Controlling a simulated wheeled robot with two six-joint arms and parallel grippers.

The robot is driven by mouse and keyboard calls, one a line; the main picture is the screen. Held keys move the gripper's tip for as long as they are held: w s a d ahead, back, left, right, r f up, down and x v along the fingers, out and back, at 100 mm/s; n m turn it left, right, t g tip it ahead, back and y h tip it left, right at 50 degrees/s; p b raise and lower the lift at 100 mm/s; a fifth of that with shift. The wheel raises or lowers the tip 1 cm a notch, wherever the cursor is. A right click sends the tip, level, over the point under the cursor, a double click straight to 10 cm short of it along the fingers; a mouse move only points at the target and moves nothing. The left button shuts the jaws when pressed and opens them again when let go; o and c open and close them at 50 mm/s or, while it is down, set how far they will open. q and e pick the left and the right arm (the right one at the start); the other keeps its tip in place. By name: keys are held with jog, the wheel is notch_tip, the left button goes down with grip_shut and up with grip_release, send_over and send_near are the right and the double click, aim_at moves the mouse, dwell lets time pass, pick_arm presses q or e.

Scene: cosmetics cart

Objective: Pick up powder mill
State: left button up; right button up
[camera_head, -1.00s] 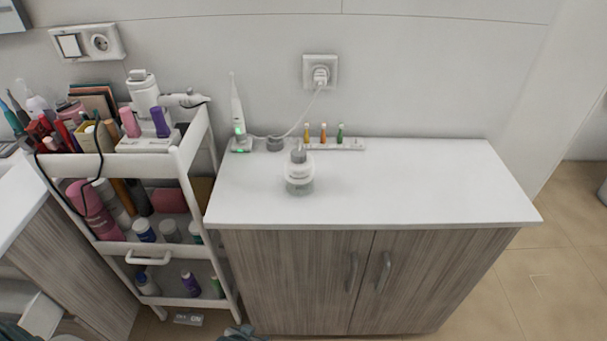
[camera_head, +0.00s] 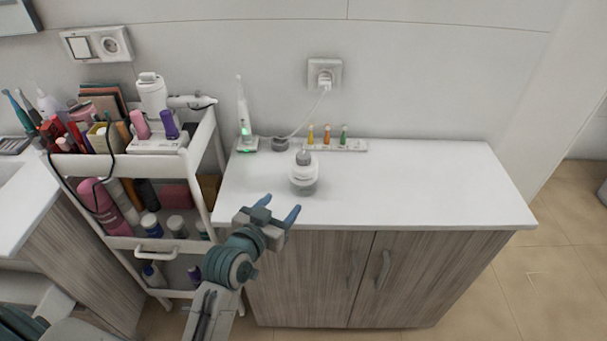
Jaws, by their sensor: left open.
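The powder mill, which I take to be the small white round jar with a grey knob (camera_head: 304,176), stands upright on the white cabinet top (camera_head: 420,195), near its left part. My left gripper (camera_head: 279,208) is open and empty. In the picture its two blue-grey fingertips lie just below and left of the jar, over the cabinet's front edge. A gap shows between the fingers and the jar. My right gripper is not in view.
An electric toothbrush (camera_head: 243,118) stands on its charger behind the jar, with a cable to the wall socket (camera_head: 324,75). A rack with small coloured pieces (camera_head: 335,146) lies behind. A filled white cart (camera_head: 205,150) stands left. The top's right half is clear.

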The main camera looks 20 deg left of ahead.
pick_arm(q)
jog(key=t, duration=0.2)
send_near(300, 161)
jog(key=w, duration=0.1)
jog(key=shift+n+t, duration=0.3)
jog(key=w, duration=0.2)
jog(key=w+d+p, duration=0.1)
jog(key=w, duration=0.2)
jog(key=shift+w+f+p, duration=0.1)
jog(key=shift+w+p, duration=0.2)
jog(key=w, duration=0.1)
jog(key=w+p, duration=0.1)
jog(key=w, duration=0.1)
jog(key=w+p, duration=0.1)
jog(key=shift+w+d, duration=0.3)
jog(key=shift+w, duration=0.05)
jog(key=shift+w+f, duration=0.15)
jog(key=shift+w, duration=0.15)
jog(key=shift+s, duration=0.1)
jog(key=shift+c, duration=0.7)
grip_shut()
